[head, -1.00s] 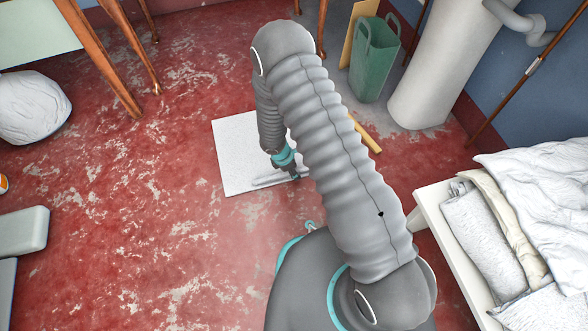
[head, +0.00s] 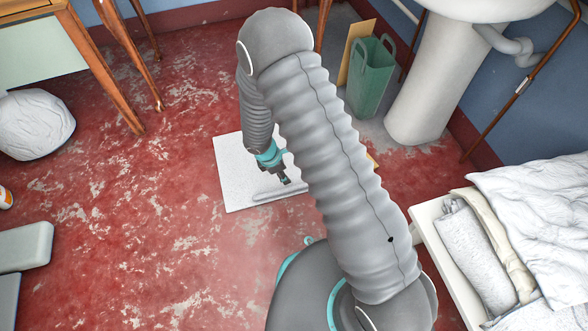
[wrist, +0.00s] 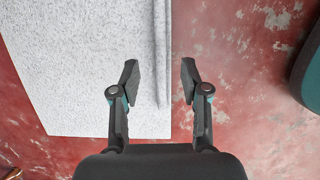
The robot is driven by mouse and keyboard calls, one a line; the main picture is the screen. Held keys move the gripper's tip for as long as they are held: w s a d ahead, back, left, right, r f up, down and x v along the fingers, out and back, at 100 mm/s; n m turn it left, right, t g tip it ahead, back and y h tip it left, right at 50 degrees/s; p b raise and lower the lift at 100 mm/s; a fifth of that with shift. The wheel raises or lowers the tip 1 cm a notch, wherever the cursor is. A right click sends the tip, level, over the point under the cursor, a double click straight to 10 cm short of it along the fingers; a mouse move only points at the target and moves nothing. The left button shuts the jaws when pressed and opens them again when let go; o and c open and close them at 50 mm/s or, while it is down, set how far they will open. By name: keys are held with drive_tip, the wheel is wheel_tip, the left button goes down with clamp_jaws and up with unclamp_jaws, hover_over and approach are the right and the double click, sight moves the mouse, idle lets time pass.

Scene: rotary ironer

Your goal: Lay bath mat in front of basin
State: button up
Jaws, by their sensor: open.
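The bath mat (head: 235,178) is a pale speckled rectangle lying on the red floor, mostly flat. A raised fold or strip (head: 275,194) runs along its near edge; in the wrist view this strip (wrist: 161,45) runs down the mat's right side. My gripper (head: 287,182) is open over that edge. In the wrist view its fingers (wrist: 159,78) stand on either side of the strip, with nothing visibly gripped. The white basin (head: 490,8) on its pedestal (head: 425,90) stands at the upper right. My arm hides the mat's right part.
A green bin (head: 370,78) stands left of the pedestal, with a tan board (head: 356,45) behind it. A white drawer-like unit with folded linen (head: 475,250) is at right. Wooden table legs (head: 105,70) and a white bundle (head: 35,122) are at left. The left-centre floor is open.

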drive_tip(key=d+r+m+t, duration=0.1)
drive_tip(key=d+r+m, duration=0.25)
drive_tip(key=r, duration=0.65)
drive_tip(key=d+r+m+y, duration=0.1)
drive_tip(key=d+r+m, duration=0.25)
drive_tip(key=r, duration=0.65)
drive_tip(key=d+r+m+t, duration=0.1)
drive_tip(key=d+r+m, duration=0.25)
drive_tip(key=r, duration=0.65)
drive_tip(key=s+d+r+m+t+y, duration=0.1)
drive_tip(key=s+d+r+m, duration=0.3)
drive_tip(key=s+r, duration=0.3)
drive_tip(key=s+d+r+m+t+y, duration=0.1)
drive_tip(key=s+d+r+m, duration=0.3)
drive_tip(key=s, duration=1)
wheel_tip(320, 180, up, 5)
drive_tip(key=m, duration=0.2)
drive_tip(key=shift+f+m, duration=0.2)
drive_tip(key=shift+m, duration=0.15)
